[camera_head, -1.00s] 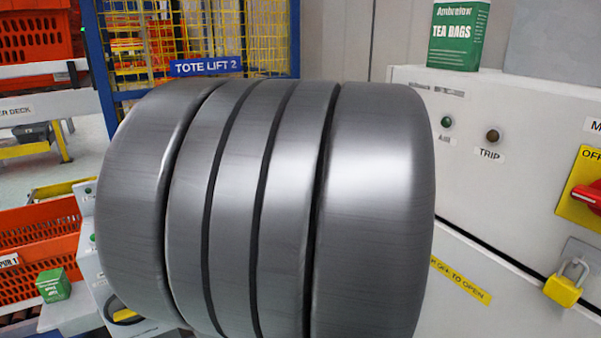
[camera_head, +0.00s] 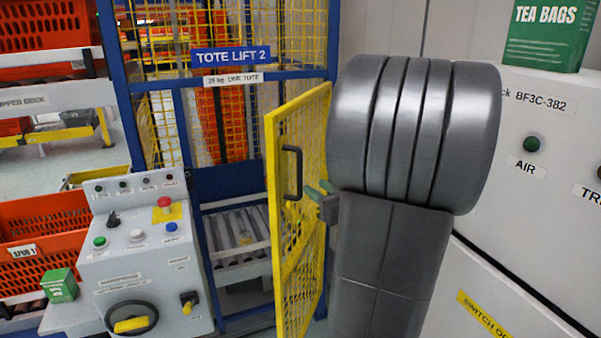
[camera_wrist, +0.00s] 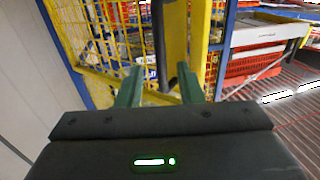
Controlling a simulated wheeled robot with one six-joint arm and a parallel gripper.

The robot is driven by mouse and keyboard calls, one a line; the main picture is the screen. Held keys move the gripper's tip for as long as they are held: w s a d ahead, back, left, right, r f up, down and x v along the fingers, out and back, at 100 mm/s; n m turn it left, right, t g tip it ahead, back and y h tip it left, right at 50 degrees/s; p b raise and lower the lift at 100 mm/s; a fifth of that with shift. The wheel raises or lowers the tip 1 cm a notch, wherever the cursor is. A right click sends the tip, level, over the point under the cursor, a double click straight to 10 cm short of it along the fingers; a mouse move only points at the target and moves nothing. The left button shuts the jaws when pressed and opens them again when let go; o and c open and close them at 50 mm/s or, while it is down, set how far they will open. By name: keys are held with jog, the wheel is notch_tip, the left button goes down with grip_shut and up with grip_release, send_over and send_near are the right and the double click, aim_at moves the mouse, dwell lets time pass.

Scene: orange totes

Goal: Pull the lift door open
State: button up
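The yellow mesh lift door (camera_head: 284,225) stands swung out from the blue frame of the tote lift in the head view, with a gap to its left showing the inside. A black handle (camera_head: 291,172) is on its visible face. My gripper (camera_head: 325,190) is at the door's right side, apart from the handle. In the wrist view the green fingers of my gripper (camera_wrist: 160,85) are spread apart, with a yellow door bar (camera_wrist: 175,45) beyond them. I cannot tell whether the fingers touch the door.
A control console (camera_head: 145,255) stands left of the door, with a green box (camera_head: 60,285) beside it. Rollers (camera_head: 237,238) show inside the lift. A white cabinet (camera_head: 530,230) with a tea bags box (camera_head: 545,35) is close on the right. Orange totes (camera_head: 40,230) are at left.

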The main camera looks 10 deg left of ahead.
aim_at(301, 178)
jog(key=p+x, duration=0.2)
jog(key=x, duration=0.6)
jog(key=shift+w+a+p, duration=0.1)
jog(key=shift+a+p, duration=0.05)
jog(key=shift+p, duration=0.15)
grip_shut()
